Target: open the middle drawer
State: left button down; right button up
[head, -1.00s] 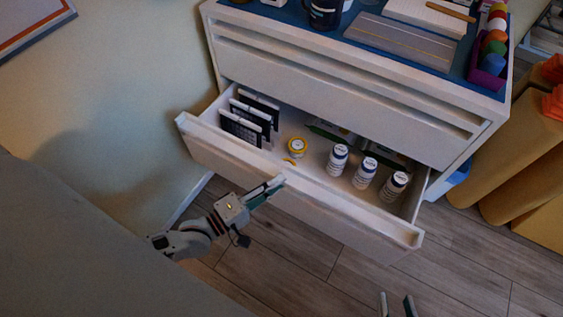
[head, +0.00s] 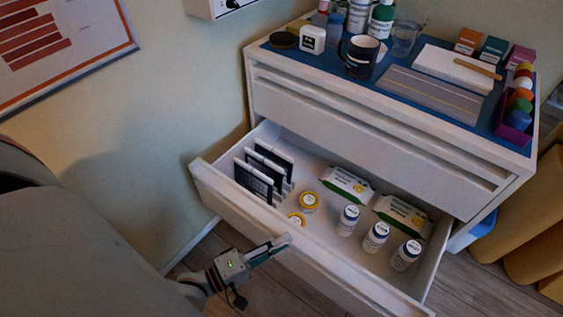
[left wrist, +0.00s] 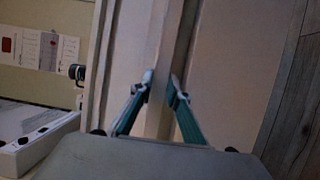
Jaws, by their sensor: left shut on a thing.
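The white drawer (head: 326,257) is pulled well out of the white cabinet (head: 375,128), below a closed upper front. Its inside is in plain view in the head view. My left gripper (head: 278,243) is at the top edge of the drawer front, near its middle. In the left wrist view, the two fingers (left wrist: 160,84) are on either side of the drawer's edge (left wrist: 161,60), shut on it. My right gripper is not in view. The lower part of the cabinet is hidden behind the drawer.
The drawer holds dark upright cases (head: 256,180), yellow-lidded jars (head: 308,202), white bottles (head: 376,237) and green-and-white packs (head: 347,185). A mug (head: 360,57) and other items stand on the cabinet top. A wall is at left; orange-yellow padded blocks (head: 520,240) are at right.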

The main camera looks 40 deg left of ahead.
pick_arm(q)
jog(key=shift+s+f, duration=0.25)
jog(key=shift+f, duration=0.2)
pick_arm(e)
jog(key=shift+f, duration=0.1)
pick_arm(q)
jog(key=c, duration=2)
grip_release()
jog(key=shift+w+r, duration=0.15)
jog(key=shift+w+r, duration=0.1)
jog(key=shift+r, duration=0.05)
jog(key=shift+r, duration=0.15)
